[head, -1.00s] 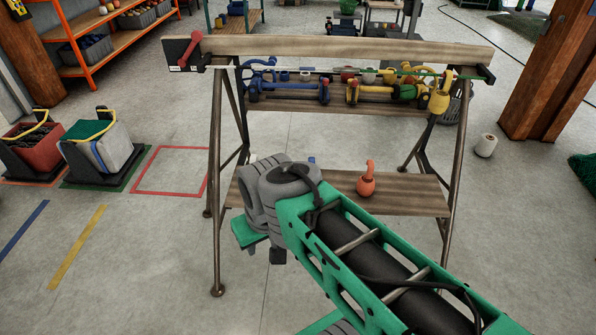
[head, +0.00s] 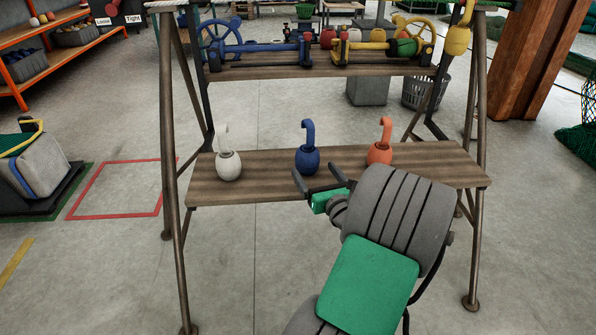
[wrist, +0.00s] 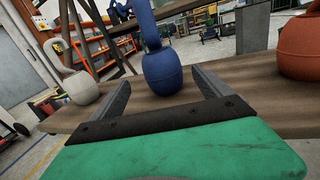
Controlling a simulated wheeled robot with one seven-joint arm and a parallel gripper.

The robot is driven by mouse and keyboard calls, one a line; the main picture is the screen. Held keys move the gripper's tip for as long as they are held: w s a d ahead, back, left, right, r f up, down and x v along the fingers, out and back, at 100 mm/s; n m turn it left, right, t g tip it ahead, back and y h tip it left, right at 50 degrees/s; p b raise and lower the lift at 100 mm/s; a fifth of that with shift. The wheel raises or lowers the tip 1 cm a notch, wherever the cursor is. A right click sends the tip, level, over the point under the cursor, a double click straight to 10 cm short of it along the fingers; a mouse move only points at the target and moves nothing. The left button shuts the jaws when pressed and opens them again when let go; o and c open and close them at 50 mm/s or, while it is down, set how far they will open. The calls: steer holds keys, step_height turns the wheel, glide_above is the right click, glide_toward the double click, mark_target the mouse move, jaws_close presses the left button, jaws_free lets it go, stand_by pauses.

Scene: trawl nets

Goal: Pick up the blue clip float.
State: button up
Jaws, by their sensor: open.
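The blue clip float (head: 308,160) stands upright on the lower wooden shelf (head: 262,185), its hooked stem pointing up. It is between a white clip float (head: 228,165) on the left and an orange one (head: 380,151) on the right. My gripper (head: 318,176) is open and empty at the shelf's front edge, just in front of the blue float. In the wrist view the blue float (wrist: 161,72) sits just ahead of the gap between my fingers (wrist: 163,88). The top of its stem is cut off there.
The upper shelf (head: 270,73) carries blue and yellow winch-like devices with handwheels. The rack's front legs (head: 172,150) flank the lower shelf. A yellow float (head: 458,38) hangs at the upper right. Bare shelf lies between the floats.

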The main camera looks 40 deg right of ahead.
mark_target(305, 157)
steer(key=b+x, duration=0.2)
steer(key=x, duration=0.5)
steer(key=shift+w+r, duration=0.15)
steer(key=shift+w, duration=0.2)
steer(key=shift+c, duration=0.4)
steer(key=c, duration=1.4)
